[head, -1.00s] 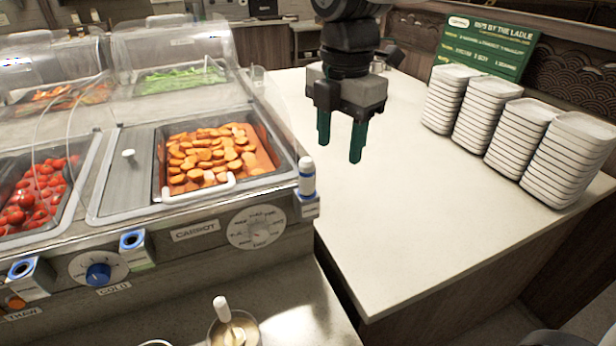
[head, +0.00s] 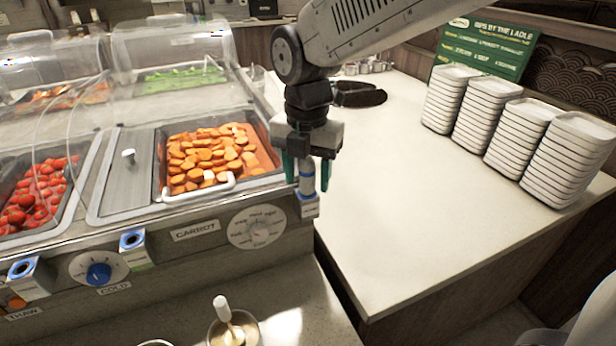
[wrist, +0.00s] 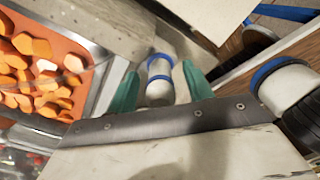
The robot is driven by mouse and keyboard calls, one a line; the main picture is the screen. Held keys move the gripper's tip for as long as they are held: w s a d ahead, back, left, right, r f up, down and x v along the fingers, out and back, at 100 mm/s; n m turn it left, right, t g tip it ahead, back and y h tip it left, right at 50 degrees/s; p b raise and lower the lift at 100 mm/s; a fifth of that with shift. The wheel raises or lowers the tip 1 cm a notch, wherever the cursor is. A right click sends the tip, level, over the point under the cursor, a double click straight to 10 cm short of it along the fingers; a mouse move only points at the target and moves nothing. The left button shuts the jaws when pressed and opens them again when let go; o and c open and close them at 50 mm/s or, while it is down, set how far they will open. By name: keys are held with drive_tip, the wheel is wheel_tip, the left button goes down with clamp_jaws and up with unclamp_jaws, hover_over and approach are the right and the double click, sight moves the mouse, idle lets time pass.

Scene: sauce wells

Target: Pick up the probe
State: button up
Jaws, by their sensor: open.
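The probe (head: 307,178) is a white cylinder with blue bands. It stands in a small holder (head: 307,205) at the right front corner of the food counter. It also shows in the wrist view (wrist: 160,82), lying between the two green fingers. My gripper (head: 307,181) is open and points down, with a finger on either side of the probe's upper part. In the wrist view my gripper (wrist: 160,92) shows a gap between the fingers and the probe. The probe's top is hidden behind my gripper in the head view.
Stacks of white plates (head: 512,138) stand at the right. The white worktop (head: 400,215) between is mostly clear.

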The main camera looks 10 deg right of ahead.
drive_tip(key=c, duration=1.1)
